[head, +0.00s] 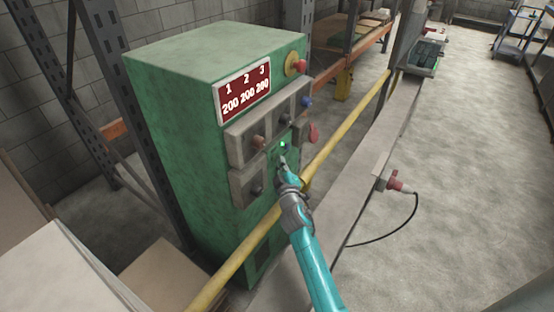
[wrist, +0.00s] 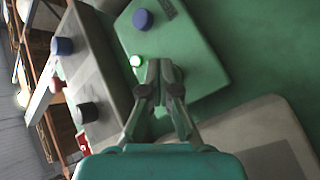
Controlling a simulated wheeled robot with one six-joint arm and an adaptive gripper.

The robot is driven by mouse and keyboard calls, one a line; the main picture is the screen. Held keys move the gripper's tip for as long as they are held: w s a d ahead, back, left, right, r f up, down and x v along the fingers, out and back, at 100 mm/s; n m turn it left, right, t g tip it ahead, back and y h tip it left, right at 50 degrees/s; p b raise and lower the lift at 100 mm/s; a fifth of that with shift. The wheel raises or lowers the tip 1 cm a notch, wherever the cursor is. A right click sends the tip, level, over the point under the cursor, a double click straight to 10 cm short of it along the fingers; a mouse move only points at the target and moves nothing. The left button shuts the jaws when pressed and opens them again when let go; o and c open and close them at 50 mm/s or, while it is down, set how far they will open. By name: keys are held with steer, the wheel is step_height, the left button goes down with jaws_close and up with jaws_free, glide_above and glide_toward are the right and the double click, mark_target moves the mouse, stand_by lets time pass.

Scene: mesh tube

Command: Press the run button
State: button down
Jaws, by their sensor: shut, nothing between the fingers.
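A green control cabinet (head: 180,130) stands in front of me with several buttons on its front. A small lit green button (head: 282,144) sits on a green panel (wrist: 195,65) there. The lit button (wrist: 136,61) also shows in the wrist view, with a dark blue button (wrist: 142,19) above it in the picture. No run label is readable. My gripper (head: 282,160) is shut and empty, just below the lit button in the head view. In the wrist view its fingertips (wrist: 160,64) are close together just right of the lit button. I cannot tell whether they touch the panel.
Grey button boxes (head: 248,143) flank the green panel. A yellow rail (head: 345,130) runs before the cabinet, under my arm. A red plug (head: 395,181) with a black cable is at right. Open floor (head: 460,170) lies beyond.

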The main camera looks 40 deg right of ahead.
steer(key=shift+s+d, duration=0.1)
steer(key=shift+s, duration=0.3)
steer(key=s+d, duration=0.2)
steer(key=s, duration=0.3)
steer(key=shift+s, duration=0.35)
stand_by(1.0)
